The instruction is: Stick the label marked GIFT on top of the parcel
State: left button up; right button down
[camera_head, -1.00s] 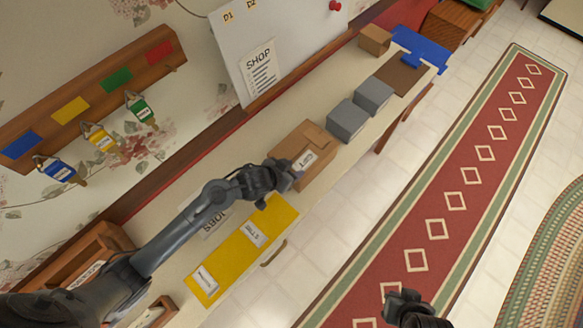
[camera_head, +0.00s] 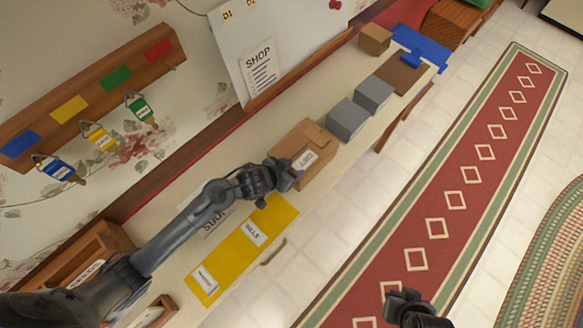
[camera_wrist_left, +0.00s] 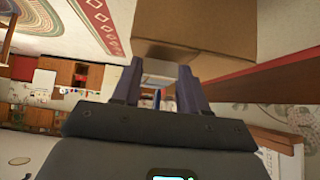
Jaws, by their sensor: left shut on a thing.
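The brown cardboard parcel (camera_head: 318,135) stands on the long counter in the head view and fills the top of the left wrist view (camera_wrist_left: 195,30). My left gripper (camera_head: 290,174) is right beside the parcel, shut on a small white label (camera_head: 305,159). The label is seen against the parcel's near face in the head view; its print is too small to read surely. In the wrist view the label (camera_wrist_left: 159,74) sits between the fingertips, close to the box. Whether it touches the parcel I cannot tell. My right gripper (camera_head: 407,298) hangs over the floor, its jaws unclear.
A yellow mat (camera_head: 225,262) with two other white labels lies on the counter (camera_head: 180,255) nearer me. Two grey boxes (camera_head: 347,119), a brown mat (camera_head: 402,75) and a small brown box (camera_head: 375,39) stand beyond the parcel. A SHOP board (camera_head: 245,50) leans at the wall.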

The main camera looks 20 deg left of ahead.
pick_arm(q)
jog(key=shift+f, duration=0.35)
dwell(0.6)
jog(key=o, duration=1.6)
jog(key=shift+r, duration=0.1)
jog(key=p+v, duration=0.7)
jog(key=shift+s, duration=0.1)
